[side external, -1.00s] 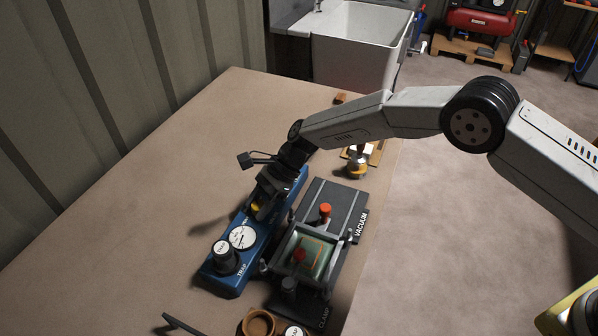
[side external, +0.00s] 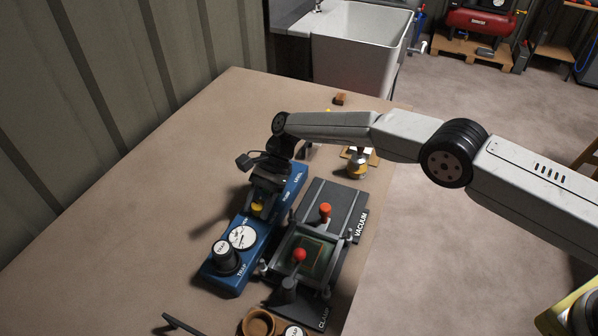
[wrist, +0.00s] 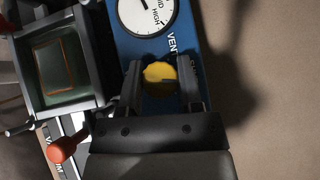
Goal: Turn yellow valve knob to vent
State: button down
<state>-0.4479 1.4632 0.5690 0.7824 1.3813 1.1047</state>
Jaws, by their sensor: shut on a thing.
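The yellow valve knob (side external: 257,208) sits on the blue panel (side external: 222,284), beyond the white dial gauge (side external: 243,237). My gripper (side external: 260,203) is over the knob, with its jaws shut on it. In the wrist view the yellow knob (wrist: 160,78) shows between the two fingers of my gripper (wrist: 160,84), with a dark mark across its top. The word VENT is printed on the panel just above the knob there, and the gauge (wrist: 148,12) is beyond it. Other lettering by the knob is partly hidden by a finger.
A black vacuum and clamp fixture with a framed green window (side external: 318,262), a red ball knob (side external: 299,254) and an orange-red knob (side external: 325,210) stands close to the right of the panel. The tabletop to the left is clear.

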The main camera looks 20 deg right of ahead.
dwell(0.5)
jog(key=shift+c, duration=1.3)
grip_release()
jog(key=shift+r, duration=0.1)
jog(key=shift+v, duration=3.85)
